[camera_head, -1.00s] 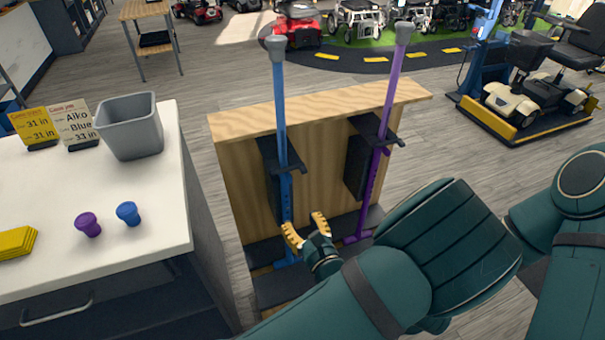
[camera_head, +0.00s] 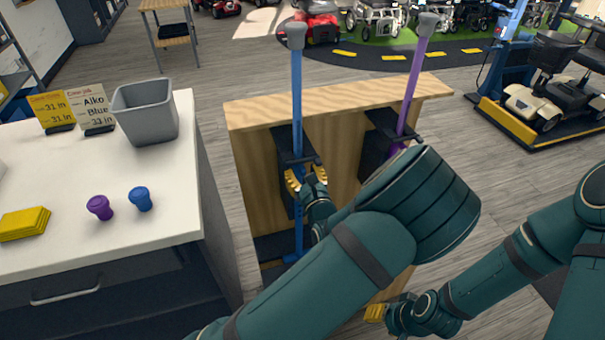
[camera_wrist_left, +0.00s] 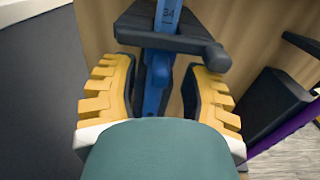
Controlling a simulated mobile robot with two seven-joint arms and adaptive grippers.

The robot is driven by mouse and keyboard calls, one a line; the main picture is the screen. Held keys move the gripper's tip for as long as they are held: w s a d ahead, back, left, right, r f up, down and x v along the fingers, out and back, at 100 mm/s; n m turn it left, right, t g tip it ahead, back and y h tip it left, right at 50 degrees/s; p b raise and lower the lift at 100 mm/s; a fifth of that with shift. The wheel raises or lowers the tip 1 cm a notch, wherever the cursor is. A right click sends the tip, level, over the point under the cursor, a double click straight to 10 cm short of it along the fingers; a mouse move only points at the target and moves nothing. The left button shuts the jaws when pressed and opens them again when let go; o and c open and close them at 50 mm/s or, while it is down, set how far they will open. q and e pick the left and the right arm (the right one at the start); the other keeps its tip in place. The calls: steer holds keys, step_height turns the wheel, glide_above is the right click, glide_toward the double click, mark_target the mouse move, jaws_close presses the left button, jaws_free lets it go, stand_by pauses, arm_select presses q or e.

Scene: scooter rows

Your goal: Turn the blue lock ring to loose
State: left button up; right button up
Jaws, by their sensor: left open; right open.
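A blue cane (camera_head: 297,90) with a grey top stands upright against a wooden stand. My left gripper (camera_head: 306,180) is open at the cane, just below a black clamp arm. In the left wrist view the cane (camera_wrist_left: 168,15) carries the marking 34, and the black clamp (camera_wrist_left: 170,38) crosses it. A darker blue part, seemingly the lock ring (camera_wrist_left: 157,72), lies between the open yellow fingers (camera_wrist_left: 155,95), with gaps on both sides. My wrist hides what is lower. My right gripper (camera_head: 375,313) is low at the bottom, away from the cane.
A purple cane (camera_head: 415,80) stands to the right on the same wooden stand (camera_head: 250,150). On the white table (camera_head: 150,220) at left are a grey bin (camera_head: 146,110), purple and blue knobs (camera_head: 140,199), yellow pieces (camera_head: 24,224) and two cards, one reading Aiko, Blue, 33 in.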

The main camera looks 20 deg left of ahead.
arm_select(q)
steer(key=shift+w+a, duration=0.15)
steer(key=shift+w, duration=0.05)
jaws_close()
